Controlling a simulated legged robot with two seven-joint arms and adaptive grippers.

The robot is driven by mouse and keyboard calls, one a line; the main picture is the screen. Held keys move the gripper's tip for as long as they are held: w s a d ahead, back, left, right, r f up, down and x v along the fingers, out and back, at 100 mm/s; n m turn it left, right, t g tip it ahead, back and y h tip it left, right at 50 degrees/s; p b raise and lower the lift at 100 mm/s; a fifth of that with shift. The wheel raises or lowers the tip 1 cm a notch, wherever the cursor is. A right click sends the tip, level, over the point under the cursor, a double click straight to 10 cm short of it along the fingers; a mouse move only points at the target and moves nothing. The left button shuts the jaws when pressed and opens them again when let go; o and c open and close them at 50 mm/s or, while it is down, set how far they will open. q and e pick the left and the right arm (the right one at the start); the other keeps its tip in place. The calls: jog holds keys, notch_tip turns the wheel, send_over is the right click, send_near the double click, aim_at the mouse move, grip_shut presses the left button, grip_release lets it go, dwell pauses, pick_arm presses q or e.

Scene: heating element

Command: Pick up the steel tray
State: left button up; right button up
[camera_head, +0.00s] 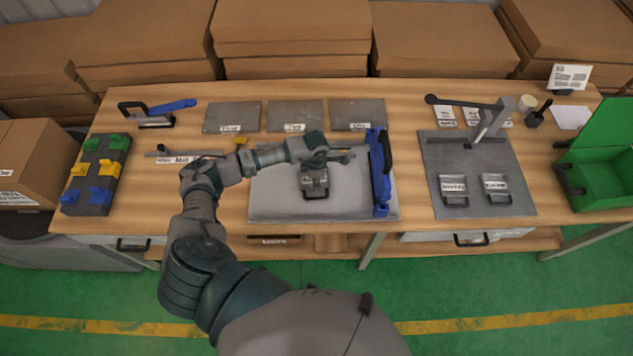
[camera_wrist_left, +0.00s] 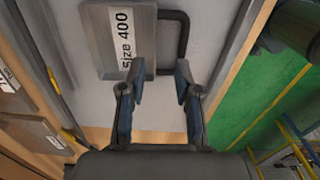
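A small grey steel tray (camera_head: 314,181) with a dark handle lies on a large light-grey plate (camera_head: 270,202) at the middle of the bench. In the left wrist view the steel tray (camera_wrist_left: 107,42) carries a white label reading "size 400", and its black handle (camera_wrist_left: 183,42) sticks out on the right. My left gripper (camera_head: 320,160) is above the tray and partly covers it. In the wrist view the left gripper (camera_wrist_left: 158,82) has its two fingers apart with nothing between them, just short of the tray and handle. My right gripper is not in view.
Two similar handled pieces (camera_head: 454,188) lie on a grey plate (camera_head: 440,152) at right. A green bin (camera_head: 598,180) is at far right. Brown boxes (camera_head: 290,25) line the back.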

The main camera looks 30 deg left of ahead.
pick_arm(q)
jog(key=shift+a+f, duration=0.35)
jog(key=shift+f, duration=0.3)
jog(key=f, duration=0.2)
jog(key=f+p, duration=0.1)
jog(key=f, duration=0.1)
jog(key=shift+w+a, duration=0.2)
jog(key=shift+d+f, duration=0.1)
jog(key=shift+f, duration=0.2)
jog(key=shift+d, duration=0.4)
jog(key=shift+c, duration=0.5)
grip_shut()
jog(key=shift+a, duration=0.2)
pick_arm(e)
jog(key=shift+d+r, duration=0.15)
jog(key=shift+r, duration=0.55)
